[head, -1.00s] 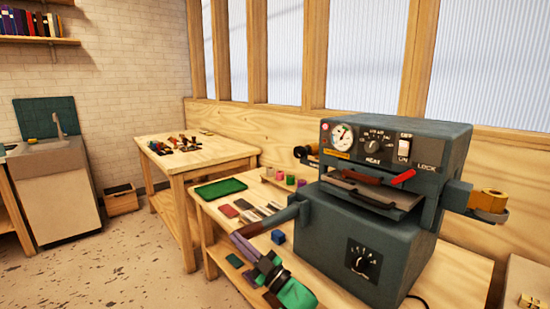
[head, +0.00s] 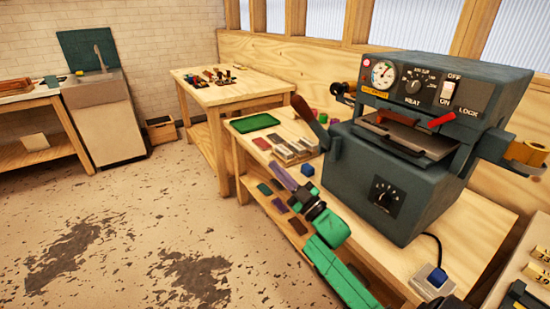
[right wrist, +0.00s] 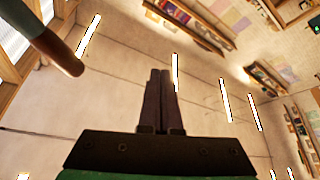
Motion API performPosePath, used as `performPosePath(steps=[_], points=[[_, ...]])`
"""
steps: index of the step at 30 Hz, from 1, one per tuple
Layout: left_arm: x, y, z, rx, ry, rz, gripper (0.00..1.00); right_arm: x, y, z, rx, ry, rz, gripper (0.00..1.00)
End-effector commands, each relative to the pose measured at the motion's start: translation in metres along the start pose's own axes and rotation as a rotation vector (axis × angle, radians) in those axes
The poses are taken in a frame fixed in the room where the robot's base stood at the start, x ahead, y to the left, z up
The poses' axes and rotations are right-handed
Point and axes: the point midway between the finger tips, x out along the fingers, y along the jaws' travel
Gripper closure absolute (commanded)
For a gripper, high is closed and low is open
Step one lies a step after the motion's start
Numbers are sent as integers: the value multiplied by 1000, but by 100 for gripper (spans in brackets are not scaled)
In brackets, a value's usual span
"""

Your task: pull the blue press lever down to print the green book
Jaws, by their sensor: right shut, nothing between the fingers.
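The grey-blue press (head: 410,135) stands on the bench at right. Its lever, a grey-blue bar (head: 325,134) with a brown grip (head: 303,110), rises up and to the left from the press's left side. In the right wrist view the lever's brown grip (right wrist: 66,63) is at upper left, apart from the fingers. My right gripper (head: 275,168) is shut and empty, below and left of the lever, over the bench's front edge. A green flat rectangle (head: 257,122) lies on the bench; I cannot tell if it is the green book. My left gripper is not in view.
Grey blocks (head: 290,150) and a blue cube (head: 308,169) lie on the bench near my right gripper. Flat pieces lie on the shelf below. A second table (head: 232,96) stands behind. The floor (head: 150,215) at left is clear.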

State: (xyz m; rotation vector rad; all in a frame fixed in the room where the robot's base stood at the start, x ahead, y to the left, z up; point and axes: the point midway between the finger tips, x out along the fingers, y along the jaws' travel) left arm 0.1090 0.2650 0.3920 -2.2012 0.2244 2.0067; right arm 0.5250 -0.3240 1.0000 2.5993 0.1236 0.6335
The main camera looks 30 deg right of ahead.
Motion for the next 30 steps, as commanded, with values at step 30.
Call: performPosePath(steps=[30], points=[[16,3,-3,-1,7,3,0,-62,-1,-2,-2,6,1,100]])
